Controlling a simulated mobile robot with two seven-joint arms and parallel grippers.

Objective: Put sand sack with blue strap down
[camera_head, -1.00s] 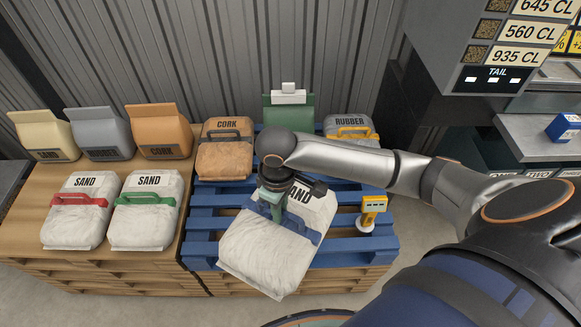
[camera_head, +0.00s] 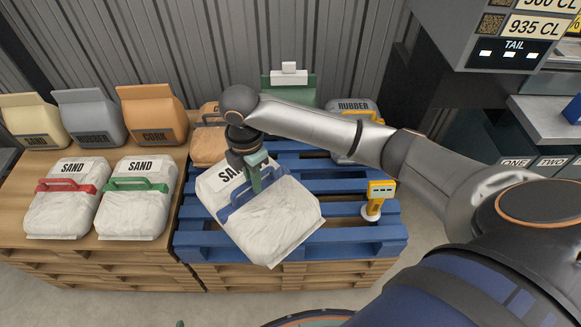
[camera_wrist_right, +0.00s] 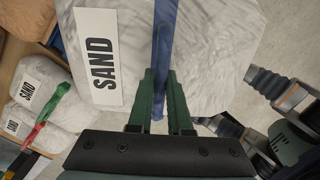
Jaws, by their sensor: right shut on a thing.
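The white sand sack with blue strap (camera_head: 275,220) is over the blue pallet (camera_head: 340,238), turned at an angle. My right gripper (camera_head: 262,182) is shut on its blue strap from above. In the right wrist view the gripper's green fingers (camera_wrist_right: 160,105) close around the blue strap (camera_wrist_right: 163,40), beside the SAND label. The sack's lower corner reaches past the pallet's front edge. I cannot tell whether its underside touches the pallet.
Sand sacks with red (camera_head: 65,200) and green (camera_head: 135,200) straps stand on the wooden pallet at left. A cork sack (camera_head: 207,146) and a rubber sack (camera_head: 350,145) are behind. A yellow device (camera_head: 380,192) stands at the pallet's right. Blue slats between them are bare.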

